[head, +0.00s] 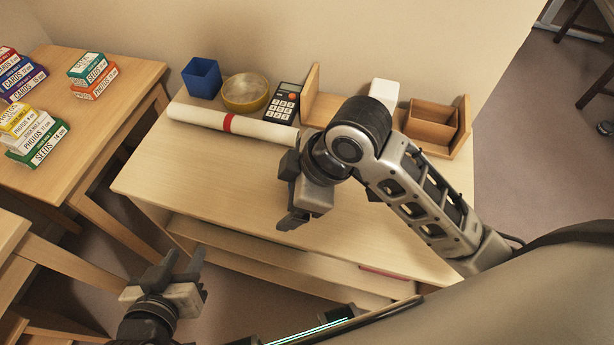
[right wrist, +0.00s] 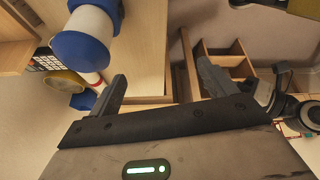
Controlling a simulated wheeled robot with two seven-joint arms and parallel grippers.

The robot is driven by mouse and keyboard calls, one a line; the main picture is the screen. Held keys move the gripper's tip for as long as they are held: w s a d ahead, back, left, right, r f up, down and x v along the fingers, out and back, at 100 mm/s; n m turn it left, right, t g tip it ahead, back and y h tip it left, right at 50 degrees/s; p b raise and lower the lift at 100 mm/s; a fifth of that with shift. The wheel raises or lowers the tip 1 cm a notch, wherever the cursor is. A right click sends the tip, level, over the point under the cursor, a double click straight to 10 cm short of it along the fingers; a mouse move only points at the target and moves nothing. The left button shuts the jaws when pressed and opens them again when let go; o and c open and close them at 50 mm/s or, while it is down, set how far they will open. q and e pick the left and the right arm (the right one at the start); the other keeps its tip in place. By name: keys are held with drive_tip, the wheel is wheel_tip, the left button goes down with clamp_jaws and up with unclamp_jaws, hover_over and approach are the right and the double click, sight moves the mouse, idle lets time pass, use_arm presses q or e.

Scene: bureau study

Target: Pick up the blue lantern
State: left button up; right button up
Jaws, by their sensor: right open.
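The blue lantern (right wrist: 82,45), with blue ends and a white middle, shows large at the upper left of the right wrist view, beyond my left-hand finger there. In the head view I cannot make it out; my right arm covers part of the desk. My right gripper (head: 285,195) is over the desk with its fingers apart. In the right wrist view the open jaws (right wrist: 160,80) have no object between them, and the lantern is outside them. My left gripper (head: 184,256) is low in front of the desk, fingers apart and empty.
Along the desk's (head: 190,170) back are a blue cup (head: 202,78), a yellow bowl (head: 246,93), a calculator (head: 283,102), a white roll with a red band (head: 190,114), a white block (head: 384,92) and a wooden organizer (head: 431,122). The desk's front left is clear.

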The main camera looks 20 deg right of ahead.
drive_tip(key=w+d+r+n+g+h, duration=0.3)
drive_tip(key=w+d+r+n+h, duration=0.15)
drive_tip(key=w+r+n, duration=0.6)
drive_tip(key=shift+n, duration=0.55)
drive_tip(key=f, duration=0.3)
drive_tip(key=s+f+b, duration=0.1)
drive_tip(key=f, duration=0.3)
drive_tip(key=s+f, duration=0.1)
drive_tip(key=f, duration=0.3)
drive_tip(key=shift+s+d+f, duration=0.1)
drive_tip(key=shift+f, duration=0.1)
drive_tip(key=f, duration=0.3)
drive_tip(key=f+b, duration=0.1)
drive_tip(key=f, duration=0.1)
drive_tip(key=shift+d+f, duration=0.1)
drive_tip(key=shift+d, duration=0.2)
drive_tip(key=c, duration=1.4)
drive_tip(key=shift+c, duration=1.1)
drive_tip(key=shift+w+r, duration=0.2)
